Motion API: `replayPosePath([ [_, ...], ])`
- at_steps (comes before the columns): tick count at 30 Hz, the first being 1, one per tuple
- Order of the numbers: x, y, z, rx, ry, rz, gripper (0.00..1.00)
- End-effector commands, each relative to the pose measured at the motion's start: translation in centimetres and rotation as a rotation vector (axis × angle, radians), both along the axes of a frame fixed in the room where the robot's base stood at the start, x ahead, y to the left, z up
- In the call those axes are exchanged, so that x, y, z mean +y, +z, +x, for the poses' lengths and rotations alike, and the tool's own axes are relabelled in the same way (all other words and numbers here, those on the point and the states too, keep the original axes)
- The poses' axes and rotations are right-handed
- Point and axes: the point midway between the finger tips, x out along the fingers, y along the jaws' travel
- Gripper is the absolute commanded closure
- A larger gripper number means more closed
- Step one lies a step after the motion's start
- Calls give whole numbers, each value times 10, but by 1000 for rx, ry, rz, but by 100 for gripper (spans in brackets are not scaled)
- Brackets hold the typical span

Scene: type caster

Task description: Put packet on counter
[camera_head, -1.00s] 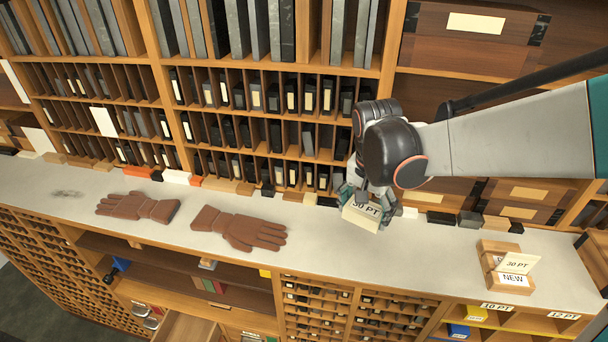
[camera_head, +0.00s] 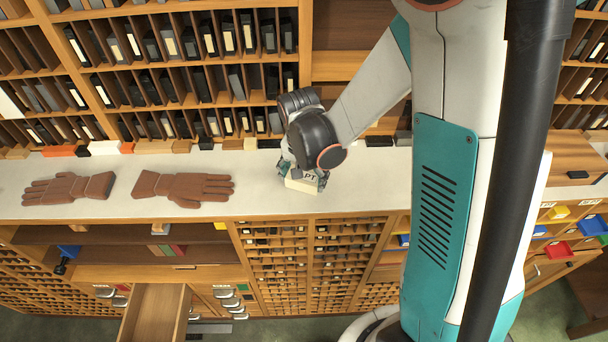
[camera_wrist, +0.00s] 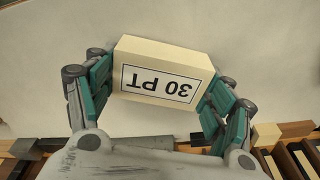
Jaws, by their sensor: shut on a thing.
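The packet (camera_wrist: 158,72) is a cream block with a white label that reads 30 PT, upside down in the wrist view. My gripper (camera_wrist: 155,90) is shut on it, with teal fingers pressed against its two short ends. In the head view the packet (camera_head: 301,184) is at my gripper (camera_head: 304,178), over the front part of the pale counter (camera_head: 250,190). The counter surface (camera_wrist: 260,60) fills the wrist view behind the packet. I cannot tell whether the packet touches the counter.
Two brown gloves (camera_head: 68,188) (camera_head: 183,187) lie on the counter to the left. Small blocks (camera_head: 104,147) line its back edge below the shelves of type. An open drawer (camera_head: 157,312) juts out below. The counter between the gloves and my gripper is clear.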

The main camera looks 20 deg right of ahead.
Motion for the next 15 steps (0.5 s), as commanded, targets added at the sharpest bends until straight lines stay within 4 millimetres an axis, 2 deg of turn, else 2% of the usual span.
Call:
replayPosePath([
  [11,0,-3,0,0,0,0,72],
  [12,0,-3,0,0,0,0,19],
  [14,0,-2,0,0,0,0,5],
  [15,0,-2,0,0,0,0,5],
])
